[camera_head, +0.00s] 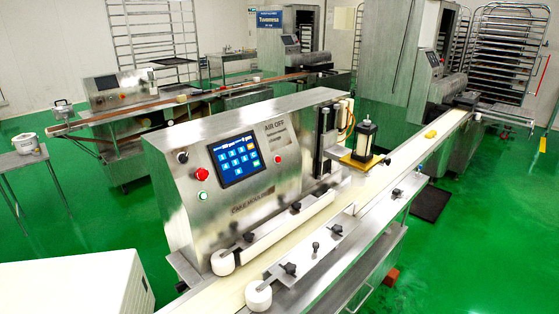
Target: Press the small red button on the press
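The press (250,170) is a steel machine in the middle of the head view, its control panel facing me. A small red button (278,159) sits on the panel just right of the blue touchscreen (239,159). A larger red mushroom-shaped knob (201,174) sits left of the screen, with a green button (203,195) below it and a black knob (182,157) above it. Nothing covers the small red button. Neither of my grippers is in view.
A conveyor belt (375,184) with guide rails runs in front of the press, carrying a yellow piece (430,133) at its far end. A white box (75,285) fills the lower left. Green floor (480,240) is open at right. Other machines and racks stand behind.

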